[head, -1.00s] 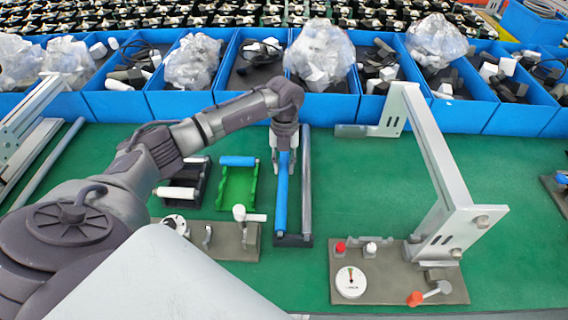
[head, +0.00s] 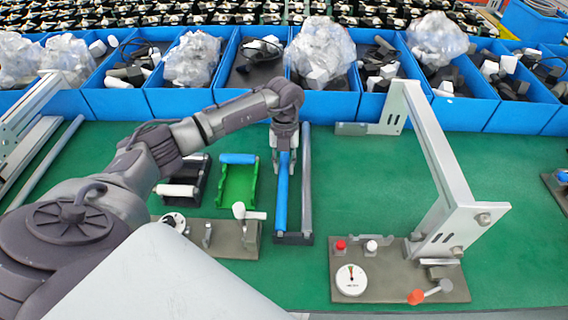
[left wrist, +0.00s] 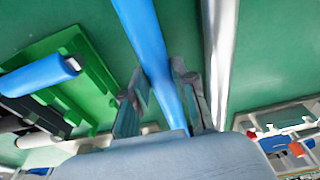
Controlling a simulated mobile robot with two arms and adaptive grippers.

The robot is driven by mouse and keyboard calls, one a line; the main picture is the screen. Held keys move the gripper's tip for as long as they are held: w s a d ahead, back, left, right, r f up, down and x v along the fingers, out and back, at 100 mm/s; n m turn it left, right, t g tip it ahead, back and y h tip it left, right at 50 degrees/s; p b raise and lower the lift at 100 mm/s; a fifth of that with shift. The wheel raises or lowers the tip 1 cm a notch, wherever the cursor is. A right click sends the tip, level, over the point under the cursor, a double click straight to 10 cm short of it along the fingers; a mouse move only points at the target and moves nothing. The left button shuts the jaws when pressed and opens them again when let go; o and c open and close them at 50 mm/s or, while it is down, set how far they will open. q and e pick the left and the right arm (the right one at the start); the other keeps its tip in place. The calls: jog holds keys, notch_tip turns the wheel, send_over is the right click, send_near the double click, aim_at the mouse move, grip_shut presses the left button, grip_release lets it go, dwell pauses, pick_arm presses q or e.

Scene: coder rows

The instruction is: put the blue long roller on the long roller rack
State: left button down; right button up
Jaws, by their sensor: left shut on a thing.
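The blue long roller (head: 281,205) points away from me, parallel to a silver long roller (head: 306,180) on its right. My left gripper (head: 285,163) is shut on the blue roller near its far end. In the left wrist view the blue roller (left wrist: 148,35) runs between the two fingers of my left gripper (left wrist: 160,97). The dark end piece of the long roller rack (head: 297,240) shows under the near ends of both rollers. I cannot tell whether the blue roller touches the rack. My right gripper is not in view.
Left of the rack are a green tray (head: 240,188) with a short blue roller and a black tray (head: 200,180) with white rollers. A metal frame and gauge fixture (head: 400,270) stand at the right. Blue bins (head: 420,117) line the back.

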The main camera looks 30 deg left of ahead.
pick_arm(q)
jog(key=c, duration=0.8)
grip_release()
jog(key=shift+c, duration=0.2)
notch_tip(320, 180, up, 12)
jog(key=w+a, duration=0.1)
jog(key=shift+w, duration=0.25)
jog(key=shift+f, duration=0.1)
